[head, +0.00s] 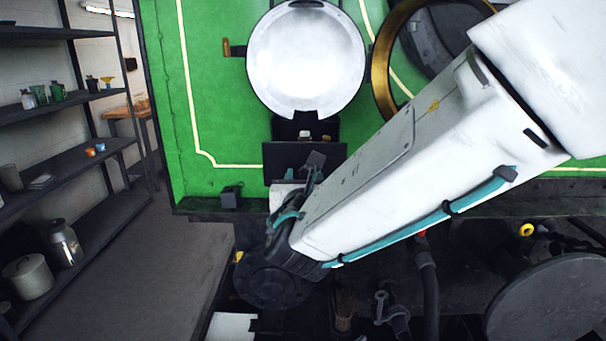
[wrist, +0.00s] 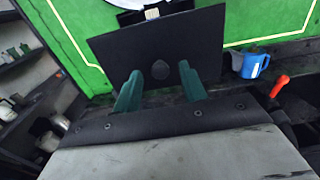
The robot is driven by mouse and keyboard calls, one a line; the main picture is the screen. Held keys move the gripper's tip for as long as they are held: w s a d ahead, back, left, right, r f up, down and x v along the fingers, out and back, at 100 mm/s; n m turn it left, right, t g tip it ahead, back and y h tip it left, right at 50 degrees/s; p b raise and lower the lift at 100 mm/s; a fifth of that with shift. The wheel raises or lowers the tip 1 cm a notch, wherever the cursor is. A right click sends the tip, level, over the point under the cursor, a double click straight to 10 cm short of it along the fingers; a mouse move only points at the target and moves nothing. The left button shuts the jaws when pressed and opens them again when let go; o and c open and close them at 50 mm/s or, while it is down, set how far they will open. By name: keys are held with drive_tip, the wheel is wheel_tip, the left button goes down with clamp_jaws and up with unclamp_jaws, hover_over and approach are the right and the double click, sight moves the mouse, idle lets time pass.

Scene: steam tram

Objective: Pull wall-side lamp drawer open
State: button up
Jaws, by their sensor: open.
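A dark flat drawer front (head: 283,158) stands on the green tram face, below a round white lid; I take it as the lamp drawer. Small pale items show just behind its top edge. In the head view my arm partly hides the gripper.
A round white lid (head: 306,60) and a brass ring (head: 385,60) are above. A blue jug (wrist: 252,63) and a red-tipped lever (wrist: 279,86) are right of the drawer.

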drive_tip(key=s, duration=0.6)
drive_tip(key=shift+s+a, duration=0.15)
drive_tip(key=shift+s, duration=0.15)
drive_tip(key=s+d+f+m+g+h, duration=0.2)
drive_tip(key=s+d+m+g+h, duration=0.15)
drive_tip(key=d+m, duration=0.3)
drive_tip(key=s+d+f+m+g+h, duration=0.2)
drive_tip(key=s+d+m+g, duration=0.15)
drive_tip(key=d+m, duration=0.3)
drive_tip(key=s+d+f+m+g+h, duration=0.2)
drive_tip(key=d+f+m+g, duration=0.15)
drive_tip(key=d+m, duration=0.3)
drive_tip(key=s+d+r+m+g+y, duration=0.1)
drive_tip(key=s+d+m+g+y, duration=0.2)
drive_tip(key=s+m, duration=0.4)
drive_tip(key=s+d+r+m+g+y, duration=0.1)
drive_tip(key=s+d+m+g+y, duration=0.2)
drive_tip(key=s+m+y, duration=0.2)
drive_tip(key=shift+s+d+m, duration=0.15)
drive_tip(key=shift+s+m, duration=1.25)
drive_tip(key=shift+m, duration=0.65)
